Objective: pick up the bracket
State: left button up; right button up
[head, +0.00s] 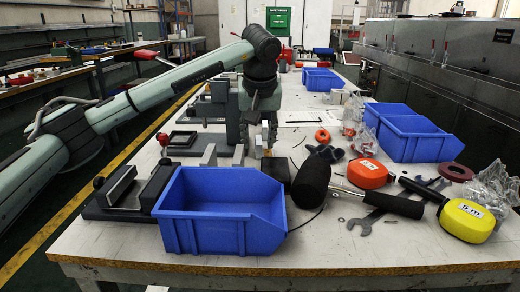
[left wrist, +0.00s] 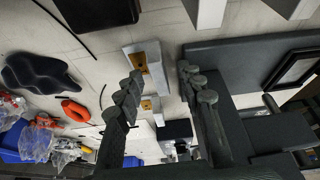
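A pale metal bracket (left wrist: 155,68) with brownish openings shows between and beyond the fingertips in the left wrist view, closer to the left-hand finger. My left gripper (left wrist: 163,85) is open, with a clear gap between its fingers and nothing gripped. In the head view my left gripper (head: 262,138) points down over the table, behind the near blue bin. Only a small yellowish-brown bit, likely of the bracket (head: 267,153), shows below its fingertips there; the rest is hidden. Whether the fingers touch the bracket I cannot tell. My right gripper is not in view.
A blue bin (head: 218,236) stands in front, with a dark block (head: 277,168) behind it. A dark vise (head: 125,190) is on the left. Mallet (head: 312,180), orange tape measure (head: 367,173), yellow tape measure (head: 466,220) and wrenches crowd the right. The front right table edge is clear.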

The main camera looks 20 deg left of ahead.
pick_arm(q)
jog(key=shift+c, duration=0.6)
grip_shut()
jog(key=shift+r, duration=0.1)
